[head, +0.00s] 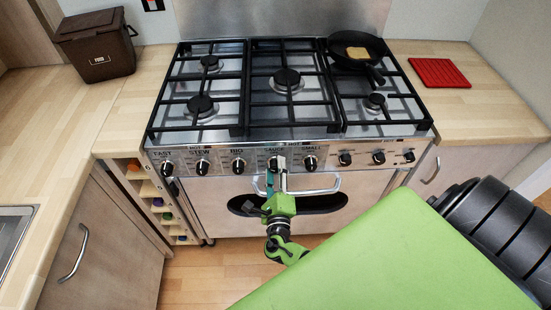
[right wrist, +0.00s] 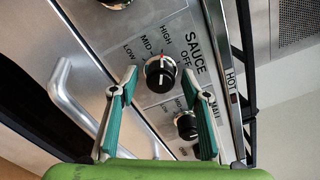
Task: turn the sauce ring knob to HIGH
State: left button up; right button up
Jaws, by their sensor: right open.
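The sauce ring knob (right wrist: 160,74) is round and black with a silver rim and a pale line across its face. It sits below the SAUCE label, with OFF, LOW, MID and HIGH printed around it. A small red mark shows at its upper edge; which setting it points to I cannot tell for sure. In the head view the knob (head: 273,162) is partly covered by my right gripper (head: 277,170). My right gripper (right wrist: 159,82) is open, with one green finger on each side of the knob. Clear gaps show between fingers and knob. My left gripper is not in view.
A neighbouring knob (right wrist: 187,125) sits close beyond one finger. The oven door handle (head: 303,190) runs just below the knob row. A frying pan (head: 356,52) stands on the back right burner. A red mat (head: 439,73) and brown bin (head: 97,45) lie on the counters.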

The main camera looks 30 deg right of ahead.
jog(key=v, duration=1.2)
